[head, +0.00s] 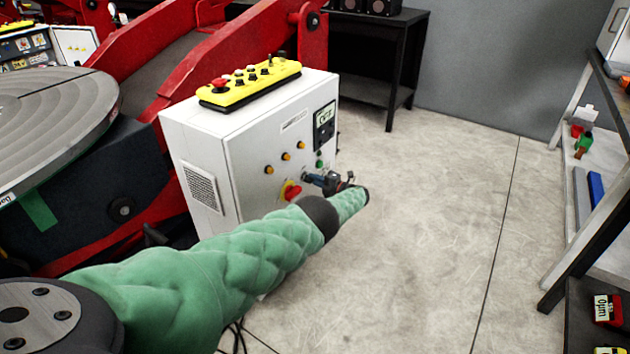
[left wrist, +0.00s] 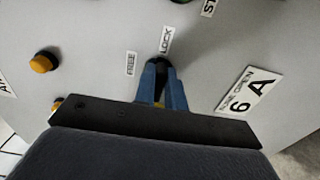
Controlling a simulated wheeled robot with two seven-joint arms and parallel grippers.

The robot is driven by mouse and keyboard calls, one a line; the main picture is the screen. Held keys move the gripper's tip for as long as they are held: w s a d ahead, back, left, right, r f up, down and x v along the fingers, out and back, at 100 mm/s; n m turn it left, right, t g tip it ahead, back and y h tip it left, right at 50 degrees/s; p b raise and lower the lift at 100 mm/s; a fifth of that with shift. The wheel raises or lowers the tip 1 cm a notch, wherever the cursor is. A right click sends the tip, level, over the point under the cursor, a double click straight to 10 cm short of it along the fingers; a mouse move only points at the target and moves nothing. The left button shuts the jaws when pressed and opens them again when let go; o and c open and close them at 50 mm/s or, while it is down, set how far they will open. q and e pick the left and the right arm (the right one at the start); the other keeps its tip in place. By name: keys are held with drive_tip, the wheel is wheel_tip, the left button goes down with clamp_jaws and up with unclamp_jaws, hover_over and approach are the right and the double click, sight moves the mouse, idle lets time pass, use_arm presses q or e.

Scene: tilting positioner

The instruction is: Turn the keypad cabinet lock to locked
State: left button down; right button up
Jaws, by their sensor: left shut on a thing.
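The white keypad cabinet (head: 245,140) stands left of centre in the head view. My left gripper (head: 314,179) reaches its front panel near the lower right. In the left wrist view, the blue fingers of my left gripper (left wrist: 161,78) are shut on the small dark lock (left wrist: 158,66). The fingers hide most of the lock, and I cannot tell its exact angle. A LOCK label (left wrist: 166,40) is just above the fingertips, and another label, which seems to read FREE (left wrist: 131,63), is to their left. My right gripper is not in view.
A red and yellow rotary switch (head: 290,190) and several orange buttons (head: 269,169) are close by on the panel. A yellow control box (head: 249,83) lies on the cabinet top. The positioner's round table (head: 60,115) is at left. The floor to the right is clear.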

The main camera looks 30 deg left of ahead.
use_arm(q)
drive_tip(key=shift+w+r, duration=0.1)
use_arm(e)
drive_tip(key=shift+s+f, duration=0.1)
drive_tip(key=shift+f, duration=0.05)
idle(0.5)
use_arm(q)
drive_tip(key=c, duration=1.5)
unclamp_jaws()
drive_tip(key=shift+d, duration=0.1)
drive_tip(key=shift+o, duration=0.2)
